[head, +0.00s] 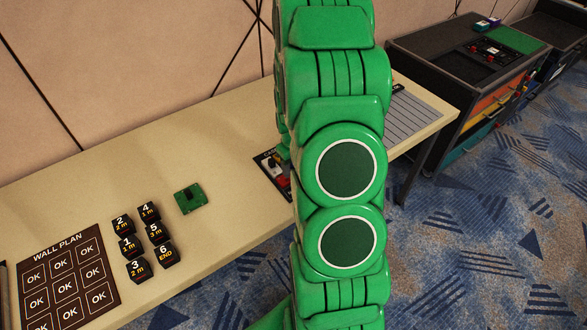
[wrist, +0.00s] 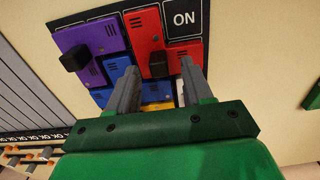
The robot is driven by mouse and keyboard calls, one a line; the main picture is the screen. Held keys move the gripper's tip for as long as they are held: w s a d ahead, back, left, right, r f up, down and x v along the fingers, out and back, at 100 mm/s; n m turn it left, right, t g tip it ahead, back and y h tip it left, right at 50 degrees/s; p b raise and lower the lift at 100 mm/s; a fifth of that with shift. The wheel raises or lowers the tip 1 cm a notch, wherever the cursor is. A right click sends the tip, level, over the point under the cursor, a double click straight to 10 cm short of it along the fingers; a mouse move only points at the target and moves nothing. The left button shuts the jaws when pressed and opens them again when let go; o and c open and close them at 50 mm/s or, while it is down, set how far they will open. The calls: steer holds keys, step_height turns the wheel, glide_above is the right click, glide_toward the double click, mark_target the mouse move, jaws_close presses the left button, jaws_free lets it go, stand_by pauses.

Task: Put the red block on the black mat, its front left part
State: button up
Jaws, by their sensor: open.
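The black mat (wrist: 182,22) lies on the table, with a white "ON" in one cell and coloured pieces over most of it. A red block (wrist: 144,28) with a black knob lies at its upper middle in the wrist view. More red surface lies just right of it; I cannot tell if it is a separate piece. My gripper (wrist: 158,72) is open over these pieces, its grey fingers either side of the black knob, with no clear grip. In the head view, my green arm hides much of the mat (head: 262,158); some red shows beside it.
Purple (wrist: 98,38), blue and yellow pieces crowd around the fingers. A grey striped panel (head: 412,118) lies right. The table between is bare.

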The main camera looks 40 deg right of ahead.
step_height(320, 180, up, 11)
steer(key=s+a+r, duration=0.4)
steer(key=a+r, duration=0.3)
steer(key=a, duration=0.2)
steer(key=s+a+r, duration=0.3)
steer(key=s+a, duration=0.2)
steer(key=s, duration=0.3)
steer(key=s+a+r+g, duration=0.1)
steer(key=s+a+r, duration=0.3)
steer(key=s, duration=0.3)
steer(key=s+a+r, duration=0.4)
steer(key=s+a, duration=0.1)
steer(key=s, duration=0.3)
steer(key=shift+s+a+g, duration=0.3)
steer(key=shift+s+g, duration=0.05)
steer(key=shift+g, duration=0.05)
steer(key=shift+f, duration=0.1)
